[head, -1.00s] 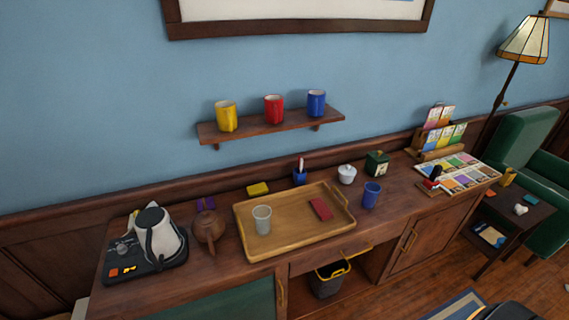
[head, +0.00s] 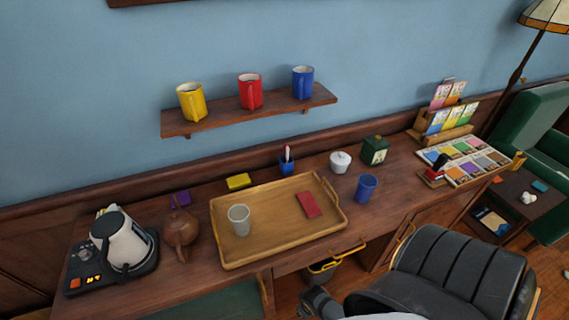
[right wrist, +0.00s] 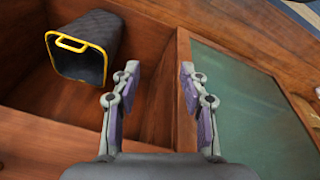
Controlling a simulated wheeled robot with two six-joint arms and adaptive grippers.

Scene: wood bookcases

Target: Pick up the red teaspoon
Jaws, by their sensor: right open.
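I cannot make out the red teaspoon for sure. A thin red-and-white upright thing (head: 287,152) stands in a small blue holder (head: 287,166) behind the tray in the head view; it is too small to identify. My right gripper (right wrist: 159,72) is open and empty in the right wrist view. Its purple-padded fingers point toward the lower front of the wood cabinet, with no teaspoon between them. My left gripper is not in view.
The wooden tray (head: 265,244) holds a clear glass (head: 239,220) and a red flat packet (head: 308,205). A teapot (head: 181,232) and kettle (head: 122,242) stand left, a blue cup (head: 366,188) right. A yellow-rimmed dark bin (right wrist: 88,45) sits in the cabinet opening.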

